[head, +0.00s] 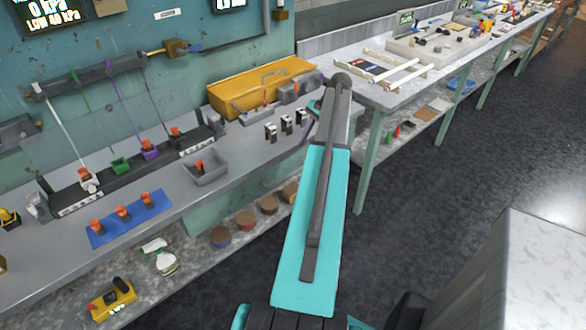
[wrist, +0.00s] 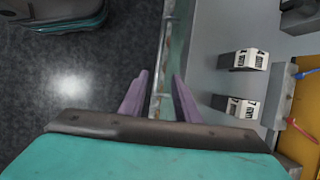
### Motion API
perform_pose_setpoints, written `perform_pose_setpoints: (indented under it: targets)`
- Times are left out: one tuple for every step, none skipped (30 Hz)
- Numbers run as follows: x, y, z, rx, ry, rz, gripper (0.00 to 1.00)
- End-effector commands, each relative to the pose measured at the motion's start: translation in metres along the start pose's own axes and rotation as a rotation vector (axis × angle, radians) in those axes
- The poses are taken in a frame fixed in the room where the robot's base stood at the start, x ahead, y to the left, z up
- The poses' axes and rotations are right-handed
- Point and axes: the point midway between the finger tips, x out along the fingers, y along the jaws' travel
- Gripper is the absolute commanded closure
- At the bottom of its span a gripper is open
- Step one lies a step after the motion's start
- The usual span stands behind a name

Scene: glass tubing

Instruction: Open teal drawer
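A teal panel (head: 215,226) shows under the front edge of the left bench in the head view; I cannot make out a handle or drawer outline on it. In the wrist view a narrow teal strip (wrist: 176,42) runs along the bench edge, with a pale, rust-marked rail beside it. My gripper (wrist: 161,76) has two purple fingers, apart and with nothing visible between them, over this edge.
The grey bench top (head: 232,187) carries a yellow case (head: 245,92), several black-and-white blocks (head: 286,124), a grey tray (head: 205,172) and a blue mat (head: 128,218) with orange-topped pieces. A lower shelf holds a spray bottle (head: 165,262). A second bench (head: 376,98) stands beyond. The dark floor at right is mostly clear.

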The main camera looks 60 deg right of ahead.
Motion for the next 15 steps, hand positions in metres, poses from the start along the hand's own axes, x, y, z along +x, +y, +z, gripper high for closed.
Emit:
perform_pose_setpoints:
  targets:
    - [0.004, 0.000, 0.001, -0.001, -0.001, 0.001, 0.71]
    - [0.006, 0.000, 0.001, -0.001, -0.001, 0.001, 0.71]
    - [0.010, 0.000, 0.002, -0.001, -0.001, 0.001, 0.71]
    - [0.013, 0.000, 0.002, -0.001, -0.001, 0.001, 0.71]
    - [0.016, 0.000, 0.002, -0.001, -0.001, 0.002, 0.71]
    - [0.021, 0.000, 0.002, -0.001, -0.002, 0.002, 0.71]
    - [0.025, 0.000, 0.002, -0.001, -0.001, 0.002, 0.71]
    - [0.028, 0.000, 0.002, -0.001, -0.001, 0.002, 0.71]
    - [0.033, -0.001, 0.002, -0.002, -0.002, 0.002, 0.71]
    - [0.036, -0.001, 0.002, -0.002, -0.002, 0.002, 0.71]
    - [0.040, -0.001, 0.003, -0.002, -0.002, 0.002, 0.71]
    - [0.045, -0.001, 0.003, -0.002, -0.002, 0.002, 0.71]
    - [0.048, -0.001, 0.003, -0.002, -0.002, 0.002, 0.71]
    - [0.052, -0.001, 0.003, -0.003, -0.002, 0.002, 0.71]
    - [0.056, -0.001, 0.003, -0.003, -0.002, 0.002, 0.71]
